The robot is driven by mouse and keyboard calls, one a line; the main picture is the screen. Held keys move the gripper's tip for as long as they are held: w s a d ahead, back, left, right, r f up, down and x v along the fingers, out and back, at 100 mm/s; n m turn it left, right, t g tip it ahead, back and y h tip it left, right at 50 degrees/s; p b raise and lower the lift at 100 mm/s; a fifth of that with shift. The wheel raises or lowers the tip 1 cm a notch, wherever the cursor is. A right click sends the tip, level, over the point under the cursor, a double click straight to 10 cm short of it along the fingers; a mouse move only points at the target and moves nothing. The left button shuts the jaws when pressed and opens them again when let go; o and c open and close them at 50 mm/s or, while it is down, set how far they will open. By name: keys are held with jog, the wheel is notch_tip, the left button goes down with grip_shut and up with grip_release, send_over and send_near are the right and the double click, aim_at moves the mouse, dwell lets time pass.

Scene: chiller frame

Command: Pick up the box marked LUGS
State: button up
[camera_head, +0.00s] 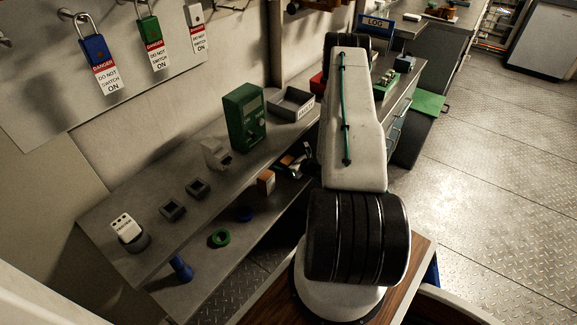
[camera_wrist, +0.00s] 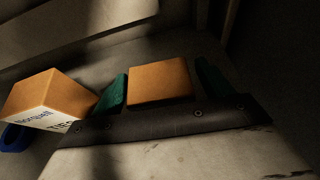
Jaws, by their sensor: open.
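An orange-brown box (camera_wrist: 165,78) sits between the two green fingers of my gripper (camera_wrist: 162,84) in the wrist view. The fingers are open, one on each side of it, with a small gap visible. No marking shows on the face I see, so I cannot read whether it says LUGS. A second orange-brown box (camera_wrist: 48,92) stands just left of the left finger, its white label reading "Norquell" above a partly hidden word that starts like TIES. In the head view this labelled box (camera_head: 266,182) stands on the lower shelf, and my arm hides much of the gripper area.
The bench top (camera_head: 150,196) above bears a green instrument (camera_head: 243,118) and a grey tray (camera_head: 290,103). Open floor (camera_head: 500,170) lies to the right.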

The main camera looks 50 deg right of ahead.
jog(key=shift+w+f, duration=0.2)
jog(key=shift+w, duration=0.3)
jog(key=c, duration=1.2)
jog(key=shift+o, duration=0.2)
jog(key=shift+d, duration=0.1)
jog(key=shift+r, duration=0.15)
